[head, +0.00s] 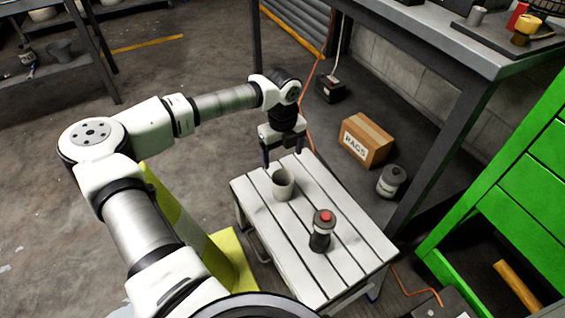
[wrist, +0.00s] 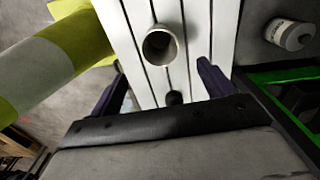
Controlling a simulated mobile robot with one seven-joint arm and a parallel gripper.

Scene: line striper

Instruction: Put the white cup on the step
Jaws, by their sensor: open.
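The white cup (head: 284,187) stands upright with its mouth up on a low white slatted platform (head: 340,262), which looks like the step. In the wrist view the cup (wrist: 160,45) shows from above, on the slats (wrist: 197,25). My gripper (head: 283,153) is open and empty, just beyond the cup at the platform's far end in the head view. In the wrist view the cup appears ahead of and roughly between the spread fingers (wrist: 163,75). I see no finger touching it.
A dark bottle with a red cap (head: 321,230) stands near the cup on the same slats. A yellow-green striped cone (head: 195,232) is beside the platform. A RAGS box (head: 367,139), a grey canister (head: 391,181) and a workbench (head: 470,55) lie to the right.

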